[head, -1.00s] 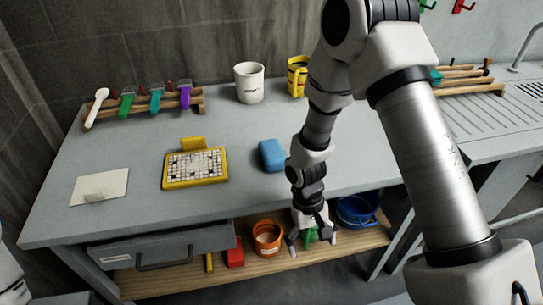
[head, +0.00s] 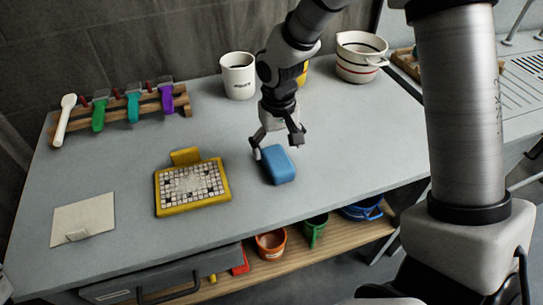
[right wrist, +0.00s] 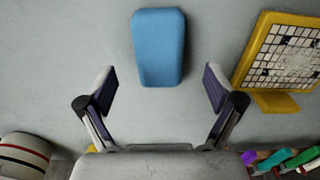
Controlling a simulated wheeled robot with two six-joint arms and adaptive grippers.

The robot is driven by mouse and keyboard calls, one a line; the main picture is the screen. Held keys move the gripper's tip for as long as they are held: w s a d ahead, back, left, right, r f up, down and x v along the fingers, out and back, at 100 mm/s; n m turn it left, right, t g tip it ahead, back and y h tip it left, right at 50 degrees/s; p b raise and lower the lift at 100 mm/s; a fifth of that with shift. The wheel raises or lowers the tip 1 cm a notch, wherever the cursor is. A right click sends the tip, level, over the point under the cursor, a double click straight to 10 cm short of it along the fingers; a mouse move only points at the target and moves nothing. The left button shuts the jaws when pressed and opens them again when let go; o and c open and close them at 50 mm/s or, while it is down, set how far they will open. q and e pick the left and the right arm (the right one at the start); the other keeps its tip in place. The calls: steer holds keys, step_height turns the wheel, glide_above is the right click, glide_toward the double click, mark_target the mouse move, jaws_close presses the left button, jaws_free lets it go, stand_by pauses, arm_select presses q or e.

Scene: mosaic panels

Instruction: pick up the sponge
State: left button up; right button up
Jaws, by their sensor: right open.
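The blue sponge (head: 279,165) lies on the grey table, to the right of the yellow mosaic panel. My right gripper (head: 277,146) is over the table just behind the sponge, pointing down with its fingers spread. In the right wrist view the sponge (right wrist: 158,47) lies ahead of the open fingers (right wrist: 160,88), roughly midway between them, with nothing held. The gap in height between fingertips and sponge is hard to tell. My left gripper is not in view.
The mosaic panel (head: 192,187) with its yellow frame lies left of the sponge. A white card (head: 83,218) lies at the front left. A tool rack (head: 125,107), a white mug (head: 239,76) and a striped pot (head: 360,58) stand along the back. The table right of the sponge is clear.

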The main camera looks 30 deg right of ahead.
mark_target(278, 158)
steer(key=f, duration=0.2)
steer(key=shift+s+f, duration=0.3)
steer(key=f, duration=0.1)
steer(key=w+f, duration=0.1)
steer(key=f, duration=0.1)
steer(key=shift+f+p, duration=0.1)
steer(key=shift+p, duration=0.2)
steer(key=shift+s+r, duration=0.2)
steer(key=shift+c, duration=1.4)
steer(key=c, duration=0.7)
